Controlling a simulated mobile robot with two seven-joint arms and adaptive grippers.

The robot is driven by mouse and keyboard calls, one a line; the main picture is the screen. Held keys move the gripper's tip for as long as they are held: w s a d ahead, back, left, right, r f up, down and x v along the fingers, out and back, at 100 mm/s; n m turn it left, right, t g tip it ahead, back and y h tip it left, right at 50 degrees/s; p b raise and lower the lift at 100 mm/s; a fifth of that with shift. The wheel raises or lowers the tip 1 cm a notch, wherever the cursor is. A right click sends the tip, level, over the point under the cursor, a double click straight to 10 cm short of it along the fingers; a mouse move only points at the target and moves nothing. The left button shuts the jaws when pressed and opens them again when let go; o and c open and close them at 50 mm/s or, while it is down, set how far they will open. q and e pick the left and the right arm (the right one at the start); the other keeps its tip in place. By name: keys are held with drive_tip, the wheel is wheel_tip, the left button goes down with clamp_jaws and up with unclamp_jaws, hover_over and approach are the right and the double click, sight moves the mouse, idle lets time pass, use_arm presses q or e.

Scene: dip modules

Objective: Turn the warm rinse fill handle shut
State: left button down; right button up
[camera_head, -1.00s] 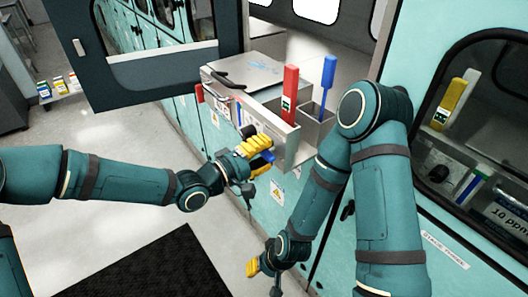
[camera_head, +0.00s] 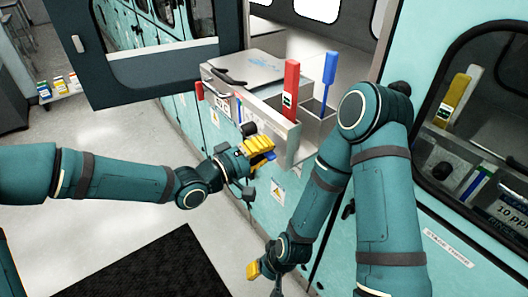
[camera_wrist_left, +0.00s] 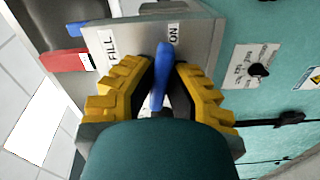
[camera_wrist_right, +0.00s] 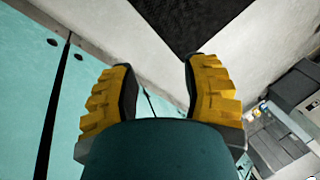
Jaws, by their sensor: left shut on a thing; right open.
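The blue fill handle (camera_wrist_left: 162,75) sticks out from a grey panel (camera_wrist_left: 135,40) marked FILL and ON, with its tip close to the ON label in the left wrist view. My left gripper (camera_wrist_left: 160,85) is shut around the handle, one yellow finger on each side. In the head view my left gripper (camera_head: 262,151) is at the front of the metal basin unit, and only a bit of the blue handle (camera_head: 268,157) shows past the fingers. The handle's base is partly hidden. My right gripper (camera_head: 264,270) hangs low by the cabinet, open and empty; its fingers (camera_wrist_right: 163,88) are spread apart.
A tall red handle (camera_head: 291,88) and a tall blue handle (camera_head: 329,80) stand up from the basin unit (camera_head: 248,68). A black knob (camera_wrist_left: 259,69) is on the teal front. An open window door (camera_head: 150,70) is at the upper left. A dark mat (camera_head: 140,268) lies on the floor.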

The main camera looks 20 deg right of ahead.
use_arm(q)
drive_tip(key=m+b, duration=0.2)
drive_tip(key=m, duration=0.2)
drive_tip(key=shift+m+b, duration=0.3)
drive_tip(key=shift+b, duration=0.05)
drive_tip(key=m+b, duration=0.3)
drive_tip(key=m, duration=0.1)
drive_tip(key=shift+m, duration=0.3)
drive_tip(key=m+b, duration=0.2)
drive_tip(key=m, duration=0.2)
drive_tip(key=shift+b, duration=0.35)
drive_tip(key=shift+m+b, duration=0.65)
drive_tip(key=shift+m, duration=0.45)
use_arm(e)
wheel_tip(320, 180, down, 10)
drive_tip(key=shift+s, duration=0.45)
use_arm(q)
drive_tip(key=shift+r, duration=0.1)
use_arm(e)
drive_tip(key=shift+a+f, duration=0.1)
use_arm(q)
drive_tip(key=c, duration=1)
unclamp_jaws()
drive_tip(key=shift+a, duration=0.1)
